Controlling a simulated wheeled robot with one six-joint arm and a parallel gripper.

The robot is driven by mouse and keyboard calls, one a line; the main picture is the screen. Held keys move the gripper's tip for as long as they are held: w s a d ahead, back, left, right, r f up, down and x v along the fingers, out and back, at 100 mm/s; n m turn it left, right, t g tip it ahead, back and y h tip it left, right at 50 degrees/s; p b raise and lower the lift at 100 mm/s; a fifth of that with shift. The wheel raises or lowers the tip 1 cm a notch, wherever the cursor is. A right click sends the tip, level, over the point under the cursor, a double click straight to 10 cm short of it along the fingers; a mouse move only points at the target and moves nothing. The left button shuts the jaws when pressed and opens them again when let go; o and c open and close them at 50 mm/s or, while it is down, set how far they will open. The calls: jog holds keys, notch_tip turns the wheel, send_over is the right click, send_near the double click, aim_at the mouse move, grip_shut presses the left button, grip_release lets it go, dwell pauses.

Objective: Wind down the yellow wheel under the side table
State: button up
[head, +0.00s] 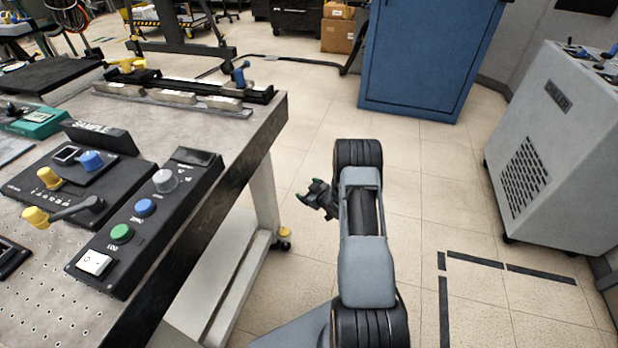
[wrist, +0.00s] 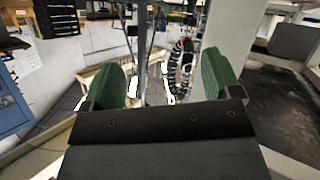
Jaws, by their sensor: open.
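A small yellow wheel (head: 285,231) shows low by the foot of the side table's pale leg, just above a dark caster (head: 282,244). The side table (head: 228,132) has a grey top with a dark edge and fills the left of the head view. My gripper (head: 318,197) is to the right of the table leg and appears above the yellow wheel in the picture. In the wrist view, my gripper (wrist: 163,82) has its two green-padded fingers wide apart with nothing between them. I cannot make out the yellow wheel in the wrist view.
A black control box (head: 155,215) with coloured buttons lies along the table's near edge. A blue cabinet (head: 422,55) stands behind my arm, and a grey machine (head: 560,140) stands at right. Tiled floor between them is clear, with black tape marks (head: 510,270).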

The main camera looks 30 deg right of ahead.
jog(key=shift+g+h, duration=0.3)
jog(key=shift+w+r+p, duration=0.1)
jog(key=shift+r+p, duration=0.7)
jog(key=shift+r, duration=1.6)
